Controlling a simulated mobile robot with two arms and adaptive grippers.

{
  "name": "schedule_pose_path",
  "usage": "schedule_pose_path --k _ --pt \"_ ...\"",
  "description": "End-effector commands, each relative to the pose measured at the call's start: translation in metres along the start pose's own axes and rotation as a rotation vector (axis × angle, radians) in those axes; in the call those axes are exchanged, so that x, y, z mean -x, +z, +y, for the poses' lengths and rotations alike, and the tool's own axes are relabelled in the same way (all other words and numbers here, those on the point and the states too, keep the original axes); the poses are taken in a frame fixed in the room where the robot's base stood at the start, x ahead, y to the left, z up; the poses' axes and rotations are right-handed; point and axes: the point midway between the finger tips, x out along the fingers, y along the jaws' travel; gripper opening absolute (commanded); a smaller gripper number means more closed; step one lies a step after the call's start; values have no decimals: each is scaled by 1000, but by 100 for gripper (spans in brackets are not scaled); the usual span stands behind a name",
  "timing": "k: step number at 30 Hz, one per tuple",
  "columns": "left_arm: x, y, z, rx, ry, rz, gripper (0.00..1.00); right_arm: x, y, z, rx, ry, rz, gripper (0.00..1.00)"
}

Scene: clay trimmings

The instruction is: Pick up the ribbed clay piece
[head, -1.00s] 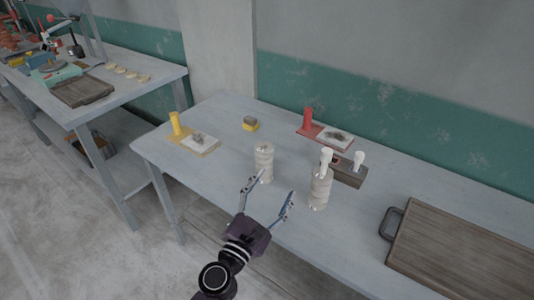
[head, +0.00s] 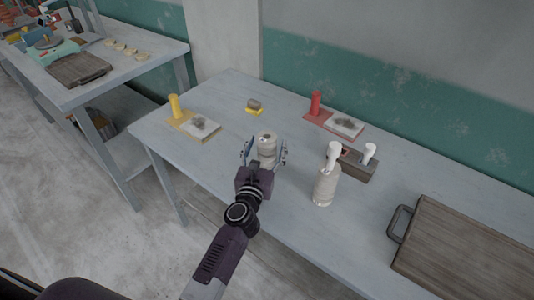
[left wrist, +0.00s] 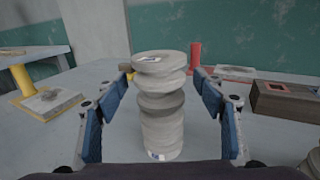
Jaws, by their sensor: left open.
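The ribbed clay piece (head: 267,147) is a pale grey, stacked-ring cylinder standing upright on the table (head: 222,108). In the left wrist view the ribbed clay piece (left wrist: 160,105) stands between the two blue-padded fingers, with visible gaps on both sides. My left gripper (head: 265,151) is open around it; its fingers also show in the left wrist view (left wrist: 158,115). The lower part of the piece is hidden by the gripper in the head view. My right gripper is not in view.
A pale bottle-like piece with a white top (head: 325,180) stands close on the right, by a wooden block holder (head: 359,167). A wooden board (head: 460,250) lies at right.

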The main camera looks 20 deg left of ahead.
Motion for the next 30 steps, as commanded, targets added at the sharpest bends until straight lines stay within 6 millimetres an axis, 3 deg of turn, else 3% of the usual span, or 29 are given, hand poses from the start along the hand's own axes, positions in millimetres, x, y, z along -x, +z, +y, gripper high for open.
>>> schedule_pose_path --k 3,8,17,25,30 --pt "-4 0 0 0 0 1 63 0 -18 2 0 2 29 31" --pt "-4 0 0 -1 0 1 63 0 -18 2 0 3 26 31" --pt "-4 0 0 -1 0 0 32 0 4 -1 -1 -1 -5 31" --pt "-4 0 0 -1 0 0 3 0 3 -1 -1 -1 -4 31" --pt "-4 3 0 -1 -1 -4 0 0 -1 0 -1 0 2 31"
